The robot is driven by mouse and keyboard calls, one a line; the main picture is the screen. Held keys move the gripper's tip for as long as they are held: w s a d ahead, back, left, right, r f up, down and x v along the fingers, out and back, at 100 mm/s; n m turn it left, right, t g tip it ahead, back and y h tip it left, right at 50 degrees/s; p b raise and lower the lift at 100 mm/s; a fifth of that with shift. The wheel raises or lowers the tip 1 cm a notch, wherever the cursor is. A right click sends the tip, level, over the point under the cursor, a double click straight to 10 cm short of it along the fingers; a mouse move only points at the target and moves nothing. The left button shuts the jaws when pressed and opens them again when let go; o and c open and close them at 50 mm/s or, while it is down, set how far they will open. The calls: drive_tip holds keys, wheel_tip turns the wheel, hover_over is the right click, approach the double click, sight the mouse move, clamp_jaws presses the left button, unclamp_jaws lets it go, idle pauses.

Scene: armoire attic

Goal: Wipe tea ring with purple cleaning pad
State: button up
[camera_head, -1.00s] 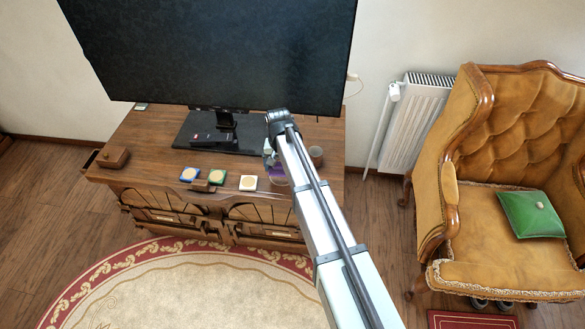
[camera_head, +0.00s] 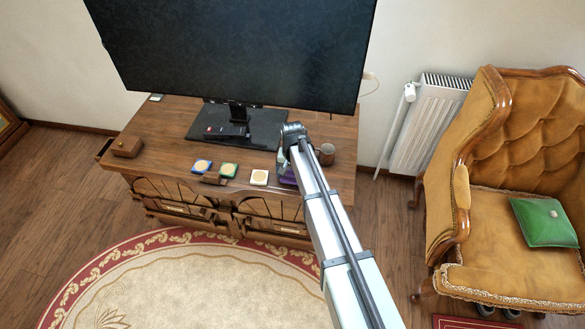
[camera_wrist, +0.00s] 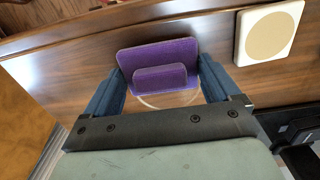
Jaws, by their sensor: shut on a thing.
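The purple cleaning pad (camera_wrist: 158,52) is between the two blue fingers of my gripper (camera_wrist: 160,78) in the wrist view. My gripper is shut on the pad's raised grip. A pale curved line, part of the tea ring (camera_wrist: 168,101), shows on the wood right beside the pad; the rest of it is hidden. In the head view a bit of the purple pad (camera_head: 287,178) shows beside my arm, near the front edge of the wooden cabinet top. I cannot tell whether the pad touches the wood.
A white coaster (camera_head: 259,177), a green one (camera_head: 229,170) and a blue one (camera_head: 202,166) lie left of the pad on the cabinet top (camera_head: 165,140). A mug (camera_head: 326,154) stands close on the right. A large screen (camera_head: 235,50) stands behind.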

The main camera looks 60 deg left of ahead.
drive_tip(key=shift+w+a+f, duration=0.7)
drive_tip(key=shift+a+f, duration=0.1)
drive_tip(key=shift+c, duration=0.4)
drive_tip(key=shift+w+a+r, duration=0.1)
drive_tip(key=shift+w+a, duration=2.05)
drive_tip(key=shift+w, duration=0.1)
drive_tip(key=shift+s+d, duration=3.05)
drive_tip(key=shift+w+a, duration=0.4)
drive_tip(key=shift+a, duration=0.45)
drive_tip(key=shift+w+a, duration=2.4)
drive_tip(key=shift+w, duration=0.05)
drive_tip(key=shift+s+d, duration=2.9)
drive_tip(key=shift+d, duration=0.05)
drive_tip(key=shift+r, duration=4.1)
